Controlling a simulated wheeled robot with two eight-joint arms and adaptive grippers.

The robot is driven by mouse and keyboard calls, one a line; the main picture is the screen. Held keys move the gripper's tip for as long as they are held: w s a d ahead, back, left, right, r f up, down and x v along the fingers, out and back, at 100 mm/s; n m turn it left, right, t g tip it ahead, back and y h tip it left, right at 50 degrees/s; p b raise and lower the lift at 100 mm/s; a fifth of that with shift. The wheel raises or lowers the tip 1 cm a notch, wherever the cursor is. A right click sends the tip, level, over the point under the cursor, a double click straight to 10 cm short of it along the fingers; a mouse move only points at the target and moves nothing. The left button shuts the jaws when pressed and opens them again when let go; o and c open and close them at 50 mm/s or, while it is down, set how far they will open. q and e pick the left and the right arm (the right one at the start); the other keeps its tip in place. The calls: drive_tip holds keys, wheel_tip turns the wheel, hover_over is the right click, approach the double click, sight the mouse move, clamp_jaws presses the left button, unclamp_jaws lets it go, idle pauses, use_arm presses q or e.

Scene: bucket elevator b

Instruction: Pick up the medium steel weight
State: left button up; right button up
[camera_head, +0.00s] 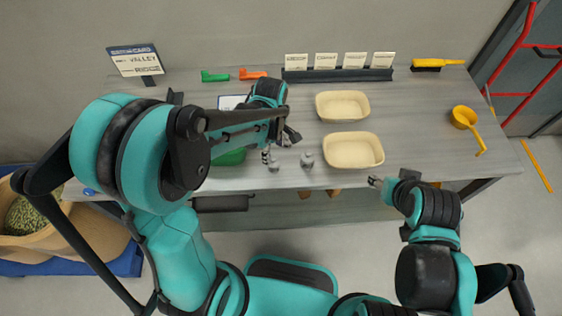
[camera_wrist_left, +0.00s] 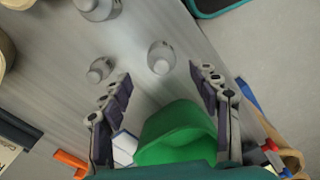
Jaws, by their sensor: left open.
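Three steel weights stand on the grey table near its front edge. The mid-sized one looks like the weight (camera_wrist_left: 160,57) in the left wrist view, also seen in the head view (camera_head: 274,166). A larger weight (camera_head: 307,160) stands to its right. A smaller-looking weight (camera_wrist_left: 100,70) stands behind, by one finger. My left gripper (camera_head: 280,147) is open and empty, low over the table. In its wrist view (camera_wrist_left: 161,75) the mid-sized weight lies ahead between the fingertips; contact cannot be told. My right gripper (camera_head: 375,182) is off the front edge; its jaw state is unclear.
Two cream bowls (camera_head: 342,105) (camera_head: 353,150) stand right of the weights. A green scoop (camera_wrist_left: 178,135) lies beneath my left gripper. A card rack (camera_head: 337,75) stands at the back. A yellow ladle (camera_head: 464,118) is at the right; the table between it and the bowls is clear.

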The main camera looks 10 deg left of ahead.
sight(274, 163)
use_arm(q)
wheel_tip(274, 163, down, 2)
drive_tip(key=shift+a+f+b, duration=0.1)
drive_tip(key=shift+b, duration=0.3)
wheel_tip(274, 163, down, 4)
drive_tip(key=shift+s+f+b, duration=0.1)
drive_tip(key=shift+f+b, duration=0.1)
drive_tip(key=shift+b, duration=0.9)
drive_tip(key=shift+f, duration=0.4)
drive_tip(key=shift+r, duration=0.1)
drive_tip(key=shift+c, duration=0.9)
drive_tip(key=c, duration=1.2)
